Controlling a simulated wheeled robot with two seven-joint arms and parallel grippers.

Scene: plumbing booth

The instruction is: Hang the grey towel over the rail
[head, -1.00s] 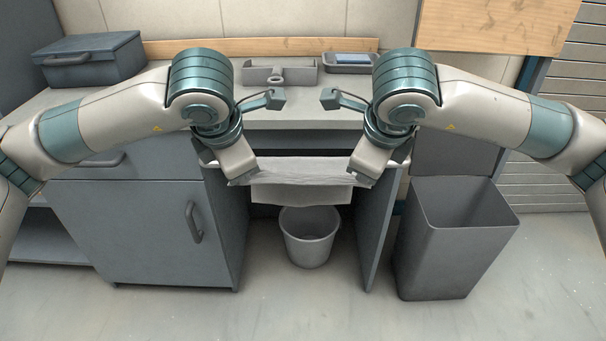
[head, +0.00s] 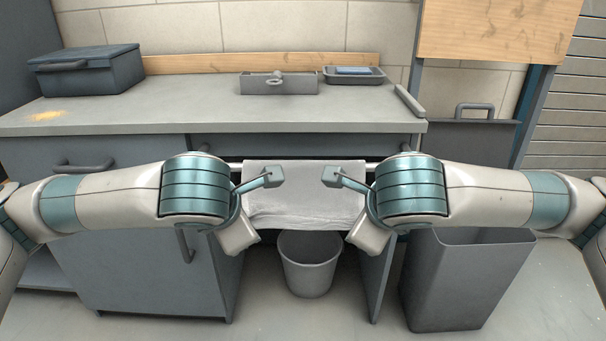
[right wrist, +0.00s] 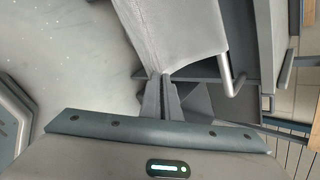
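The grey towel (head: 303,195) lies over the rail (head: 236,165) below the counter's front edge, and its front part hangs toward me. My left gripper (head: 256,236) is at the towel's lower left corner; its fingertips are mostly hidden, but the corner runs to them. My right gripper (head: 350,236) is at the lower right corner. In the right wrist view the right gripper (right wrist: 161,80) is shut on the towel (right wrist: 175,35), which stretches up from the fingers. The towel's back part is hidden in the head view.
A bucket (head: 309,262) stands on the floor below the towel. A tall grey bin (head: 465,285) is to the right, and a cabinet (head: 140,275) is to the left. The counter (head: 190,108) holds a toolbox (head: 90,72), an open tray (head: 300,86) and a shallow dish (head: 372,77).

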